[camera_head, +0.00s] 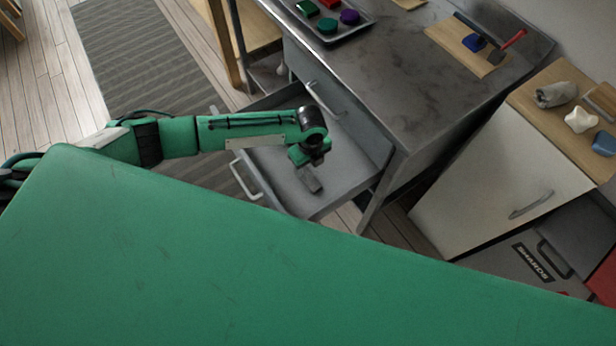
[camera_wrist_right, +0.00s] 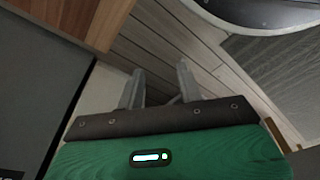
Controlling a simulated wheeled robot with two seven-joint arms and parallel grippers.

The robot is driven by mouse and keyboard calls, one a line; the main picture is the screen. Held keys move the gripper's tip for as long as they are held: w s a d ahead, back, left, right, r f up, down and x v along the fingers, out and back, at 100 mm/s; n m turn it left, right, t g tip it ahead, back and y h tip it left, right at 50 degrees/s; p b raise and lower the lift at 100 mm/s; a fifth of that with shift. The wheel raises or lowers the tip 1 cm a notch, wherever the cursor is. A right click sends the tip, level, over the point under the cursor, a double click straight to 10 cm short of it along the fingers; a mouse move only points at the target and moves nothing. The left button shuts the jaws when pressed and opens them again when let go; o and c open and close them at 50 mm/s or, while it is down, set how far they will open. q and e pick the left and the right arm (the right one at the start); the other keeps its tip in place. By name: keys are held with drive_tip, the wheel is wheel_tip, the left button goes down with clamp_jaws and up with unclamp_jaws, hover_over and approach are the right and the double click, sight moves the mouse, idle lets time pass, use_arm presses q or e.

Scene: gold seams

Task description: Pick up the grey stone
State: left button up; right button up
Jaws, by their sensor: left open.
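A grey, rounded, rough lump that looks like the grey stone (camera_head: 556,94) lies on the wooden top at the right of the head view, beside a white lump (camera_head: 581,119). My left gripper (camera_head: 311,182) points down over an open metal drawer (camera_head: 345,172), far to the left of the grey stone. It is open, and I see nothing held in it. My right gripper (camera_wrist_right: 160,84) shows only in the right wrist view, its two fingers apart with nothing between them. The grey stone is not in that view.
A blue piece (camera_head: 604,143) lies in front of the white lump. The metal table (camera_head: 390,80) carries a tray of coloured pieces (camera_head: 327,40) and a board with tools (camera_head: 478,50). A white cabinet (camera_head: 500,190) stands at the right. My green body covers the foreground.

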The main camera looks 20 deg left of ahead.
sight(309, 177)
use_arm(q)
drive_tip(key=shift+f, duration=0.75)
drive_tip(key=f, duration=0.4)
drive_tip(key=shift+s+f, duration=0.2)
drive_tip(key=shift+a+f, duration=0.1)
drive_tip(key=shift+f, duration=0.35)
drive_tip(key=c, duration=1.2)
use_arm(e)
drive_tip(key=shift+s+r, duration=0.15)
drive_tip(key=shift+r, duration=0.45)
